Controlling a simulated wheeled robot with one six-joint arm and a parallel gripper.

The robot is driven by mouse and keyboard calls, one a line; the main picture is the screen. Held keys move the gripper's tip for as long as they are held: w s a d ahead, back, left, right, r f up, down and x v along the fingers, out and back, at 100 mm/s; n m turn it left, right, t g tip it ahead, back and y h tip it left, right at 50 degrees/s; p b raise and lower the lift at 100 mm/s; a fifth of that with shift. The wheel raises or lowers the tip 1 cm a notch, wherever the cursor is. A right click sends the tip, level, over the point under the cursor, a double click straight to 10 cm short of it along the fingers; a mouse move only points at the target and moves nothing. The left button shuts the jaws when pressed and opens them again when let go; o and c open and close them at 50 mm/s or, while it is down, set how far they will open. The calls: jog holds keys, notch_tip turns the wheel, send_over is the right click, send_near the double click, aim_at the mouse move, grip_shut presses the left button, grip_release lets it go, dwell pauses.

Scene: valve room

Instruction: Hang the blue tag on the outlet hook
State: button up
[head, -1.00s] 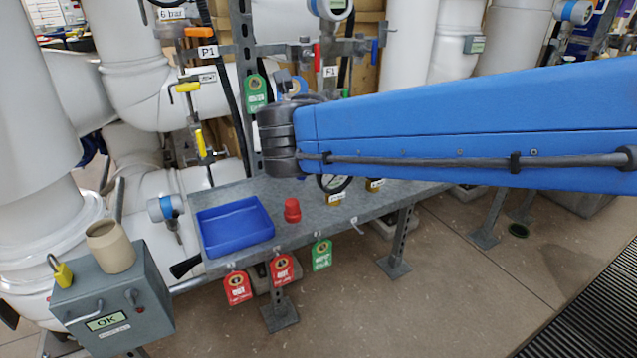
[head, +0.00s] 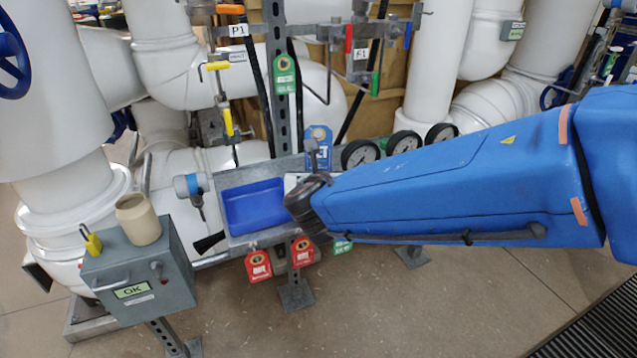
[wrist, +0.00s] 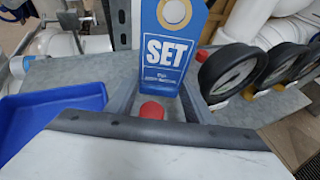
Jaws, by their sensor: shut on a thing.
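The blue tag (head: 319,147), a flat plate with a round eyelet at its top, is upright above the bench. In the wrist view the tag (wrist: 168,50) reads SET in white. My gripper (wrist: 163,94) is shut on its lower end; in the head view the gripper (head: 314,162) is partly hidden by my arm. A green tag (head: 285,75) hangs on the slotted metal post behind and left of the blue tag. I cannot tell which hook is the outlet hook.
A blue tray (head: 254,205) sits on the bench left of my gripper. Several black gauges (head: 360,153) stand at right. A red knob (wrist: 152,110) is below the tag. Red tags (head: 258,266) hang at the bench front. A grey box (head: 138,278) with a beige cup (head: 138,219) stands at left.

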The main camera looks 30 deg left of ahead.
jog(key=shift+f, duration=1.6)
jog(key=shift+f, duration=0.15)
jog(key=o, duration=1)
jog(key=shift+s+r, duration=0.1)
jog(key=shift+r, duration=0.1)
jog(key=v, duration=1.1)
jog(key=shift+s+d+r, duration=0.1)
jog(key=shift+s+d, duration=0.2)
